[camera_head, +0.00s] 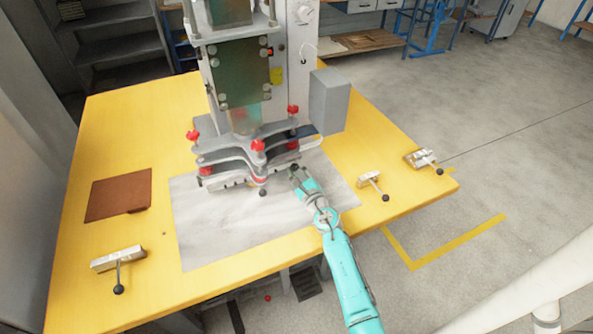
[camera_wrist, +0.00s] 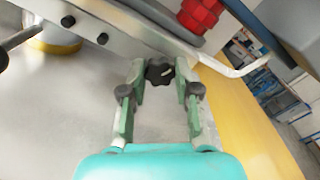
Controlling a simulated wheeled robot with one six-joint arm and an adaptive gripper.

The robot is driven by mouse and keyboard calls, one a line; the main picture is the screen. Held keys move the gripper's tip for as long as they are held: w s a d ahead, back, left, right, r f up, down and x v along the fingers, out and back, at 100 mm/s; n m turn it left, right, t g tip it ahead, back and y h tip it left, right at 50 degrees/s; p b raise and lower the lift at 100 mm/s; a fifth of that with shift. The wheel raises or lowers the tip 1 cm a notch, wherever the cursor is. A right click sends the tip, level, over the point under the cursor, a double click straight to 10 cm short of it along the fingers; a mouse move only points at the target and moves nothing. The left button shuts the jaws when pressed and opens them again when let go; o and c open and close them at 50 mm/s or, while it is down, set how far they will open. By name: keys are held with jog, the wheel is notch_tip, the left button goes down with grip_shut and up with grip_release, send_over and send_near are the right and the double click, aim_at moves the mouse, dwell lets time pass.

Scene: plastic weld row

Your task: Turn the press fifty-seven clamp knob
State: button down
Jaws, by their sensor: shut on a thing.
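The press (camera_head: 240,75) stands on a yellow table, with a grey plate fixture at its base. A dark lobed knob (camera_wrist: 159,71) sits at the fixture's front edge, between the fingertips of my gripper (camera_wrist: 160,78). My gripper is shut on this knob, with one finger on each side. In the head view my gripper (camera_head: 297,176) reaches the front right of the fixture, and the knob is small and dark there. I cannot read any number on the press.
Red knobs (camera_head: 258,146) stand on the fixture, and a black ball-ended lever (camera_head: 263,192) sticks out in front. A grey box (camera_head: 329,100) hangs right of the press. Lever blocks (camera_head: 118,259) lie on the table (camera_head: 350,160), with a brown pad (camera_head: 118,195) at left.

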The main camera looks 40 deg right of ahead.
jog(key=m, duration=1.4)
jog(key=shift+a+m, duration=0.1)
jog(key=shift+m, duration=0.2)
jog(key=m, duration=1)
jog(key=shift+m, duration=2.1)
